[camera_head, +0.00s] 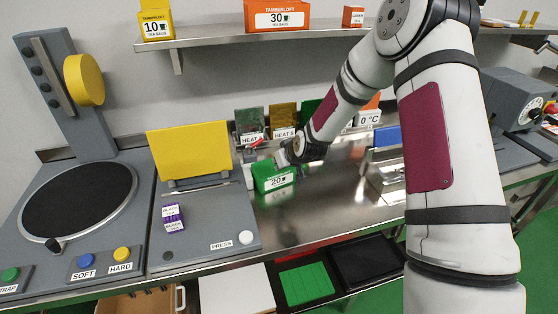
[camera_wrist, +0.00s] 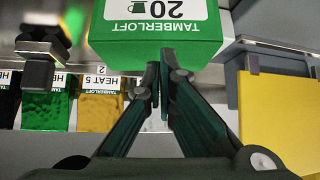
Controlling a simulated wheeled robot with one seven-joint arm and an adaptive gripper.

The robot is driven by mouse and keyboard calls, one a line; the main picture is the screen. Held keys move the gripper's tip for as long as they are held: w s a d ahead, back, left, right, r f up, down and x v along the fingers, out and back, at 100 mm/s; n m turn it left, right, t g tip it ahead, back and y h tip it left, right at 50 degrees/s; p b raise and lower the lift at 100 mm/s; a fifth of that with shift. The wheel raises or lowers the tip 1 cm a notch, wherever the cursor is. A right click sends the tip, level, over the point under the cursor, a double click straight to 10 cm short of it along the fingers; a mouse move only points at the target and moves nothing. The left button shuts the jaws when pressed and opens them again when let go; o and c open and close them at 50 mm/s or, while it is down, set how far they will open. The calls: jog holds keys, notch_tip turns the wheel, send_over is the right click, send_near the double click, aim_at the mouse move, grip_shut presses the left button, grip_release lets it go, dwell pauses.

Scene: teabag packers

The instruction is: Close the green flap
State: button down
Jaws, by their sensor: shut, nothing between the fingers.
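A green box (camera_head: 272,180) labelled 20 stands on the steel counter, right of the press. Its green side and white label fill the top of the wrist view (camera_wrist: 160,42), upside down. I cannot tell clearly in either view which part is the flap or how far it stands open. My gripper (camera_head: 278,159) is at the upper right of the box in the head view. In the wrist view its dark green fingers (camera_wrist: 158,68) are together and empty, with the tips at the box's near edge. Whether they touch it is unclear.
The press with its yellow plate (camera_head: 187,150) stands left of the box. Packets labelled HEAT, including a green one (camera_head: 249,122), stand behind it. A blue block (camera_head: 387,136) is to the right. A shelf (camera_head: 220,43) with boxes runs above.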

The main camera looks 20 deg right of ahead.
aim_at(278, 173)
jog(key=shift+s+d+f, duration=0.1)
jog(key=shift+s+f, duration=0.15)
jog(key=shift+f, duration=0.45)
jog(key=shift+s+f, duration=0.25)
jog(key=shift+f, duration=0.45)
jog(key=shift+s, duration=0.1)
